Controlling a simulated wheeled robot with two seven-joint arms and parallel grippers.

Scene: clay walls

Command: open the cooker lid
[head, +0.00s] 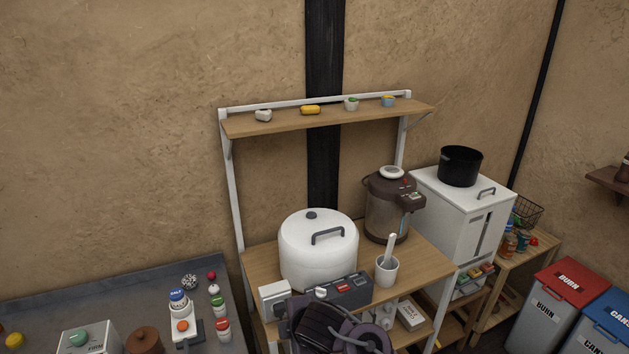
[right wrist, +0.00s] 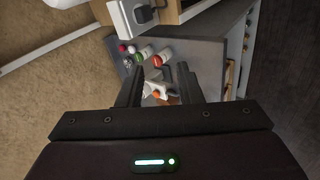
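The cooker (head: 318,262) is a large white round pot on the wooden shelf stand in the head view. Its white lid (head: 295,232) is down, with a grey bar handle (head: 327,236) and a dark knob on top. The dark control box (head: 345,291) stands at its front. My right gripper (right wrist: 161,68) shows in the right wrist view with its two black fingers apart and nothing between them; small bottles lie in view beyond. A dark part of my arm covers the bottom middle of the head view. My left gripper is not in view.
A thermo pot (head: 388,215) and a white mortar with pestle (head: 387,270) stand right of the cooker. An upper shelf (head: 285,122) with small items runs above it. A grey counter (head: 120,290) with bottles and shakers is at the left.

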